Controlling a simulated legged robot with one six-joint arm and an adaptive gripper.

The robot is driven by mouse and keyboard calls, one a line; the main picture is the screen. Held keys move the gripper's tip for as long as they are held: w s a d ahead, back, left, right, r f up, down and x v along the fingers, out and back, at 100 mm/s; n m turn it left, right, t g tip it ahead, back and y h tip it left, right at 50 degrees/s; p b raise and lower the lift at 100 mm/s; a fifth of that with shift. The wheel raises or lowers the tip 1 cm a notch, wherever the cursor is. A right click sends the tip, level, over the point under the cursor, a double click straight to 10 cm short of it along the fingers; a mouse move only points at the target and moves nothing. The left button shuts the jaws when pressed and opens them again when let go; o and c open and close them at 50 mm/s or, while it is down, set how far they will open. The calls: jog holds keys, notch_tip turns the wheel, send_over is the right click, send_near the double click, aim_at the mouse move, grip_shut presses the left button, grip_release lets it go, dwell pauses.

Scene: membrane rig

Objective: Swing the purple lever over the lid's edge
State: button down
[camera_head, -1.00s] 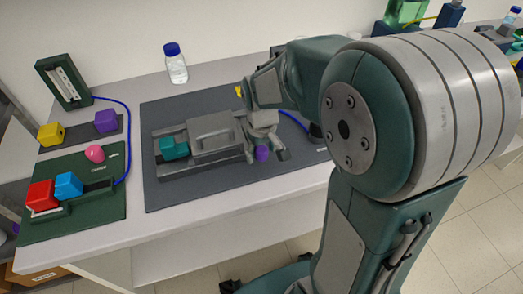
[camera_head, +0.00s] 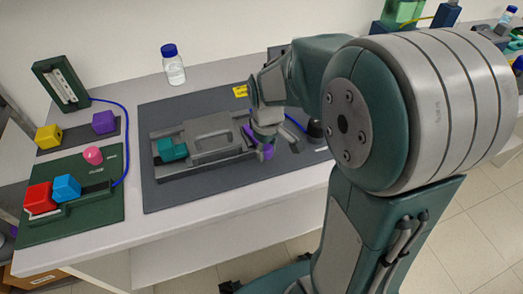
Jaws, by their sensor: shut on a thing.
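The grey lid (camera_head: 212,124) lies flat on the grey rig in the middle of the dark mat, with a raised frame on top. The purple lever (camera_head: 267,152) shows at the rig's right end, partly hidden by my gripper. A purple strip also shows just left of the fingers, beside the lid's right edge. My gripper (camera_head: 268,142) points down at that end and is shut on the purple lever; the exact contact is hard to see. A teal block (camera_head: 171,149) sits at the rig's left end.
A green board (camera_head: 75,215) at left carries red and blue blocks and a pink knob (camera_head: 93,155). Yellow and purple blocks (camera_head: 104,122) stand behind it. A blue-capped bottle (camera_head: 173,68) stands at the back. A dark round knob (camera_head: 314,129) is close right of my gripper.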

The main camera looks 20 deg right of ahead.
aim_at(278, 150)
jog(key=d+n, duration=0.1)
jog(key=n, duration=0.1)
jog(key=w+d+n, duration=0.1)
jog(key=d+n, duration=0.1)
jog(key=shift+w+f+n, duration=0.1)
jog(key=shift+n, duration=0.2)
jog(key=w+n, duration=0.1)
jog(key=d+n, duration=0.1)
jog(key=n, duration=0.1)
jog(key=shift+w+d+n, duration=0.3)
jog(key=shift+w, duration=0.1)
jog(key=w+n, duration=0.1)
jog(key=w+d+n, duration=0.1)
jog(key=n, duration=0.1)
jog(key=shift+w+n, duration=0.1)
jog(key=shift+n, duration=0.2)
jog(key=shift+w+d+n, duration=0.15)
jog(key=shift+w+n, duration=0.95)
jog(key=shift+n, duration=0.6)
jog(key=shift+w, duration=0.1)
jog(key=shift+c, duration=1.3)
grip_release()
